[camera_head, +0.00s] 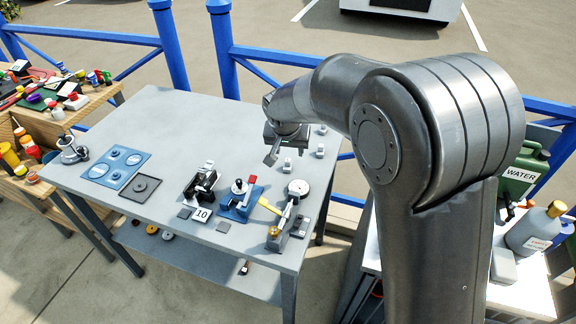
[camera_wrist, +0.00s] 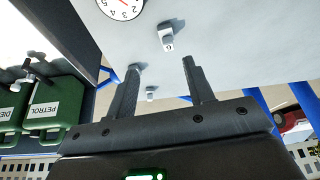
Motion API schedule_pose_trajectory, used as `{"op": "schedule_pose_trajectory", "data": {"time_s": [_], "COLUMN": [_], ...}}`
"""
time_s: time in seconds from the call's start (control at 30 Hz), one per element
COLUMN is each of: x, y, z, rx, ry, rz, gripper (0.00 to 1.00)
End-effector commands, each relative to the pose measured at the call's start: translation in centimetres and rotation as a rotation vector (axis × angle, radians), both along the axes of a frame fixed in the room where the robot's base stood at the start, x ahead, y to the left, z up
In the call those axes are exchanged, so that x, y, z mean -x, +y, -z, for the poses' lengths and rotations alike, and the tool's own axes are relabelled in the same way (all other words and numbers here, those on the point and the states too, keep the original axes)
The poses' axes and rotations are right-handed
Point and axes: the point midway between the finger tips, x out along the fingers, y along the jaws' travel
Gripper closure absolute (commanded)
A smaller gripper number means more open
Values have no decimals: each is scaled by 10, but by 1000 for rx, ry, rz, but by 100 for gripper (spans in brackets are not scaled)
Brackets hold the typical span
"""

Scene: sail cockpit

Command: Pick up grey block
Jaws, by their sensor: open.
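Several small grey blocks stand on the right part of the grey table. In the head view one (camera_head: 287,165) is just below my gripper (camera_head: 272,152), and two more stand to its right, a middle one (camera_head: 320,151) and a far one (camera_head: 323,129). In the wrist view a block with a dark mark (camera_wrist: 167,43) is ahead of the fingertips, and a smaller-looking block (camera_wrist: 152,93) shows between the fingers. My gripper (camera_wrist: 162,66) is open and empty above the table. I cannot tell which block is meant.
The grey table (camera_head: 150,105) holds a round white dial (camera_head: 298,188), a blue-based device (camera_head: 238,200), a black clamp-like device (camera_head: 203,182) and a blue panel (camera_head: 115,168). Blue railing (camera_head: 270,55) runs behind. A green water can (camera_head: 522,170) stands at the right.

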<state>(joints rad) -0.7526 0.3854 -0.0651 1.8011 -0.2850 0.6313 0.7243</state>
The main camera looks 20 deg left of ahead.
Motion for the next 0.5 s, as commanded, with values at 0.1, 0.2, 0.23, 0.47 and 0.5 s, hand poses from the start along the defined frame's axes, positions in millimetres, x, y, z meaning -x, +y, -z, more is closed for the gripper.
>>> {"op": "schedule_pose_trajectory", "data": {"time_s": [0.1, 0.2, 0.23, 0.47, 0.5], "x": [-2, -6, -8, -21, -22], "y": [9, 10, 11, 13, 13], "z": [10, 23, 28, 54, 56], "rx": [1, 3, 3, 1, 1], "ry": [0, 2, 3, 1, 1], "rz": [-5, -3, -3, -3, -3], "gripper": [52, 52, 52, 52, 52]}}
